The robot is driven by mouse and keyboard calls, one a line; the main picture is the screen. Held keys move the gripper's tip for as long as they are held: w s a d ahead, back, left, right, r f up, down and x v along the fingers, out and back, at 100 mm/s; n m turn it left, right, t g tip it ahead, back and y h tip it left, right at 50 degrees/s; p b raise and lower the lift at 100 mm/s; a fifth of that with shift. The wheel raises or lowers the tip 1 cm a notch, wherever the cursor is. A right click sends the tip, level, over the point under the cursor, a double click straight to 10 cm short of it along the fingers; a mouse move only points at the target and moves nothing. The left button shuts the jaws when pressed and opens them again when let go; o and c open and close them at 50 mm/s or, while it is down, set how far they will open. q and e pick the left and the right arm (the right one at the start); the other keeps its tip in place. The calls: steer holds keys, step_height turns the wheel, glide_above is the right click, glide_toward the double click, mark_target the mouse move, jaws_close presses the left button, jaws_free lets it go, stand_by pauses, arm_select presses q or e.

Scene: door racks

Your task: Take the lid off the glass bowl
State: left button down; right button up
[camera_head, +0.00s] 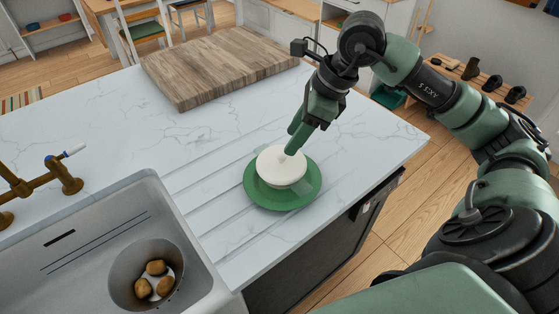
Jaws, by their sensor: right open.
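The glass bowl (304,186) is see-through and sits on a green plate (260,195) on the white counter. A white round lid (275,165) lies on top of the bowl. My right gripper (291,143) is open, with its green fingertips right at the top of the lid. My left gripper is not in view.
A wooden cutting board (220,65) lies at the back of the counter. A sink (90,245) with a brass tap (40,180) and a few brown potatoes is at the left. The counter (375,130) is clear right of the plate, up to its edge.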

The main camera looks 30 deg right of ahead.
mark_target(281, 155)
steer(key=p+x, duration=0.1)
steer(key=x, duration=0.3)
steer(key=shift+a+f+p, duration=0.25)
steer(key=shift+p, duration=0.1)
steer(key=shift+w+f, duration=0.1)
steer(key=shift+f, duration=0.3)
jaws_close()
steer(key=shift+r, duration=0.1)
